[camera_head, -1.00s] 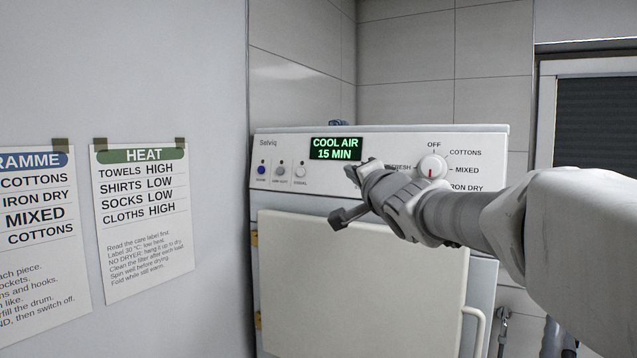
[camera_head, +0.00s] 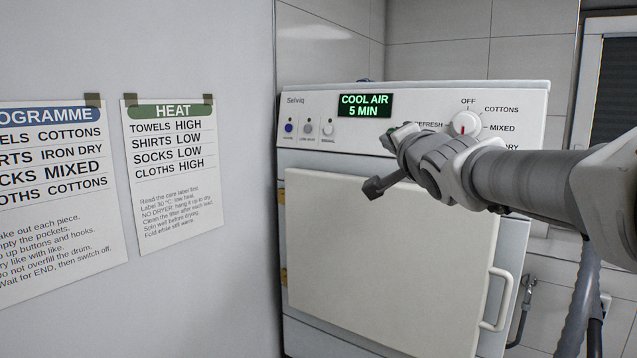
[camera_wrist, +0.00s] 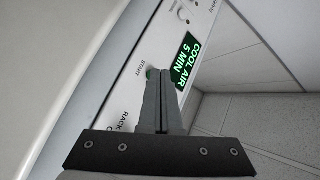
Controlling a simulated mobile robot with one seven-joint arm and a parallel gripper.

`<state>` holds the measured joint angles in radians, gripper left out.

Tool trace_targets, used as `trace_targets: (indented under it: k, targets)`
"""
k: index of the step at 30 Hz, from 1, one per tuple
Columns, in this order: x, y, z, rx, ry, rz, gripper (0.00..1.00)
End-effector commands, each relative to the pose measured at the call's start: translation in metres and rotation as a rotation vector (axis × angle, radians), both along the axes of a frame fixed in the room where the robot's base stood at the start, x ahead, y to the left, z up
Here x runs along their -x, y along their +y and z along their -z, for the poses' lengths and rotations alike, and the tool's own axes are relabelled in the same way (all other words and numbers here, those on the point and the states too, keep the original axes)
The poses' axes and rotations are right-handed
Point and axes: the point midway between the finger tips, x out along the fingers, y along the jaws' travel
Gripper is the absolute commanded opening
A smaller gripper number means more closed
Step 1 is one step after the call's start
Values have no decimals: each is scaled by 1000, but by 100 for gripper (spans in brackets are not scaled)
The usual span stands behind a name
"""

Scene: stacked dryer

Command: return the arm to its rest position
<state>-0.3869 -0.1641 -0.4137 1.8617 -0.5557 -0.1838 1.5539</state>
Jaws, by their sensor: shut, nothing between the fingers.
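My gripper (camera_head: 391,140) is stretched out in front of the dryer's control panel (camera_head: 520,97), just right of and below the display. In the wrist view my gripper (camera_wrist: 164,76) has its two fingers shut together, with nothing between them. The green START button (camera_wrist: 149,73) shows right beside the fingertips; I cannot tell whether they touch it. The green-lit display (camera_head: 365,105) reads COOL AIR 5 MIN. My arm reaches in from the right edge and hides part of the panel's lettering.
The white dryer door (camera_head: 380,260) with its handle (camera_head: 499,300) lies below my gripper. The programme knob (camera_head: 465,123) is close above my wrist. Two paper charts, PROGRAMME (camera_head: 60,190) and HEAT (camera_head: 172,180), hang on the left wall.

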Motion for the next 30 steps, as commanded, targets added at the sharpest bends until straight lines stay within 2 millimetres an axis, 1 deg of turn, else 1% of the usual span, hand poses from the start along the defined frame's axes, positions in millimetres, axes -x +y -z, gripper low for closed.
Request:
trace_targets:
  k: [1,2,3,5,6,7,8,9,11,12,14,15,17,18,21,24,27,30]
  targets:
    - [13,-9,16,39,44,28,0]
    - [21,-13,26,70,79,42,0]
    - [32,-19,42,119,130,58,0]
    - [53,-25,68,197,214,71,0]
    - [67,-26,85,250,272,70,0]
    - [79,-28,98,291,315,66,0]
    - [91,-28,112,334,358,59,0]
    - [107,-28,129,392,416,42,0]
    - [133,-25,156,476,502,8,0]
    - [150,-23,174,533,558,-22,0]
    - [178,-19,201,620,639,-78,0]
    - [197,-15,218,676,690,-122,0]
    - [225,-10,242,755,760,-193,0]
    - [242,-6,257,802,799,-240,0]
    - [279,3,286,898,878,-356,0]
    - [303,9,306,959,925,-442,0]
    - [316,13,315,992,947,-491,0]
    - [320,13,318,1001,954,-508,0]
